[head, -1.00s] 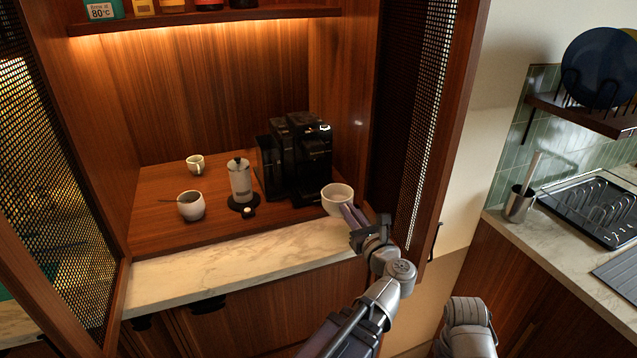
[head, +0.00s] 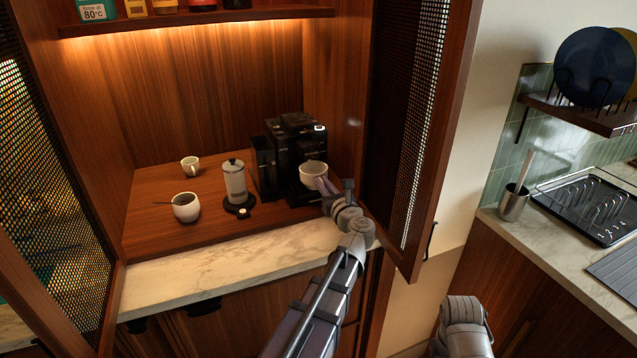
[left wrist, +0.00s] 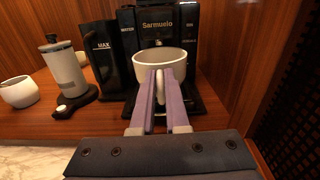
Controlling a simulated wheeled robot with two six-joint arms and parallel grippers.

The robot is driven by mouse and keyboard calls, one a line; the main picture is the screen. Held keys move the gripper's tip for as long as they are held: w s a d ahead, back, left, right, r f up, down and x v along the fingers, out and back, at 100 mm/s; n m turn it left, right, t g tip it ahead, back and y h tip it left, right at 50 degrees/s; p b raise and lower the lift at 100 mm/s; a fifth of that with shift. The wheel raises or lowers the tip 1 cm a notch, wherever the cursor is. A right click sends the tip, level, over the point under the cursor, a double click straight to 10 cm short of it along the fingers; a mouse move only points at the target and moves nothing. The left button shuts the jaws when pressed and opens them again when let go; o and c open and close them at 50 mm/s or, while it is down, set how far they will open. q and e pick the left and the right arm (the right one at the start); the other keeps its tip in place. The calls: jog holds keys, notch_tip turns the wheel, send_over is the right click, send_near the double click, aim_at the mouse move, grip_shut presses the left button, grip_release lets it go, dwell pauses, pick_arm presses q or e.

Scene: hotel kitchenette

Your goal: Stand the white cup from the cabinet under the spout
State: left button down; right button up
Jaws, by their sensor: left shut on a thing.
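My left gripper (head: 324,186) is shut on a white cup (head: 313,173) at the front of the black coffee machine (head: 291,150). In the left wrist view the two purple fingers (left wrist: 160,88) close on the cup's handle side, and the cup (left wrist: 160,58) is upright. The cup is in front of the machine's body (left wrist: 150,22), over its dark drip tray (left wrist: 197,103), and appears held above it. The spout is not clearly seen, and whether the cup is right below it I cannot tell. My right gripper is not in view.
A white press-like pot (head: 235,182) stands left of the machine. A white bowl with a spoon (head: 186,208) and a small white cup (head: 190,166) are farther left. The open mesh door (head: 415,130) is close right of my left arm. The marble edge (head: 200,272) is clear.

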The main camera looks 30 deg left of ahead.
pick_arm(q)
jog(key=x, duration=0.3)
jog(key=shift+w+a, duration=0.1)
jog(key=shift+w, duration=0.05)
jog(key=shift+a+f+b, duration=0.15)
jog(key=shift+f+b, duration=0.55)
jog(key=shift+f, duration=0.2)
jog(key=shift+r, duration=0.15)
jog(key=c, duration=0.9)
grip_release()
jog(key=v, duration=1.2)
